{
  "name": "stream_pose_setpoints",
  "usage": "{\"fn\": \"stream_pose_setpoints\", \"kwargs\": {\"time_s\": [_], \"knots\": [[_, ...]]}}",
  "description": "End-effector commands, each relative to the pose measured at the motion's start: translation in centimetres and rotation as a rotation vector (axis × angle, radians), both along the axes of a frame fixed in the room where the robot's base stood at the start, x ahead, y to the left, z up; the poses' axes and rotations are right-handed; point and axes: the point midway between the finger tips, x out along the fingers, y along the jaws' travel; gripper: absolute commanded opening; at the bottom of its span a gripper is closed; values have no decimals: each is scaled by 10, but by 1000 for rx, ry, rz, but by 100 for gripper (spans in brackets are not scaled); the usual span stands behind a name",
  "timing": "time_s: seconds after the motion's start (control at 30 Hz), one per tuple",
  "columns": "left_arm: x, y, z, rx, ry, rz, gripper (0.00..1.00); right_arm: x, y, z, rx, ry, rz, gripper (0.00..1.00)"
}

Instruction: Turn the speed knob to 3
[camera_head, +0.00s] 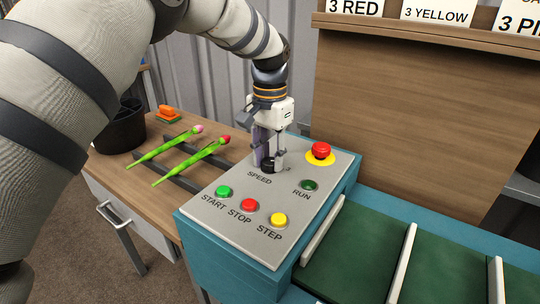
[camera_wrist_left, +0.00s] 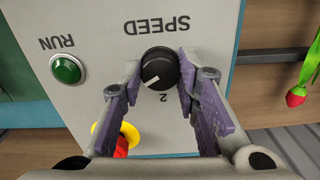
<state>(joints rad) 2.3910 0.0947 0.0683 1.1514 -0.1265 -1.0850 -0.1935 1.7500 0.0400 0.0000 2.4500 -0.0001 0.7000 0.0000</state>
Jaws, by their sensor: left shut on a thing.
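The black speed knob (camera_wrist_left: 160,69) sits on the grey control panel (camera_head: 240,205) above the word SPEED. In the wrist view its white pointer line slants to the lower left, to the left of the upside-down 2. A small digit, seemingly 3, shows right of the knob in the head view. My left gripper (camera_head: 268,161) points down over the knob, with its purple fingers on both sides of it, shut on it. The fingers partly cover the knob and hide other dial marks. My right gripper is not in view.
On the panel are a red mushroom button (camera_head: 321,150), a dark green RUN button (camera_head: 309,185) and START, STOP and STEP buttons (camera_head: 278,220). Two tulips (camera_head: 190,160) lie on dark rails at left, near a black bucket (camera_head: 120,128). A green belt (camera_head: 355,250) lies at right.

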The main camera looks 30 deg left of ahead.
Motion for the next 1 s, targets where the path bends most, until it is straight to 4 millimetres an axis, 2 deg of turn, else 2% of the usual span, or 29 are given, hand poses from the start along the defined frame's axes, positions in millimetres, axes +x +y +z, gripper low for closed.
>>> {"fn": "stream_pose_setpoints", "kwargs": {"time_s": [0.07,0.1,0.17,0.43,0.53,0.8,1.0], "knots": [[-1,0,-2,1,4,-1,1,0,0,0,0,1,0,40],[-1,0,-2,1,4,-1,36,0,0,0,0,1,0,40],[-1,0,-2,1,4,-1,49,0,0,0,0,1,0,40],[0,0,0,0,1,0,50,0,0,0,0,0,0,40],[1,0,8,1,-1,0,50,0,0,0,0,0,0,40],[1,0,78,0,-4,1,50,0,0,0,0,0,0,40],[0,0,113,0,1,0,50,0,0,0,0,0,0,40]]}}
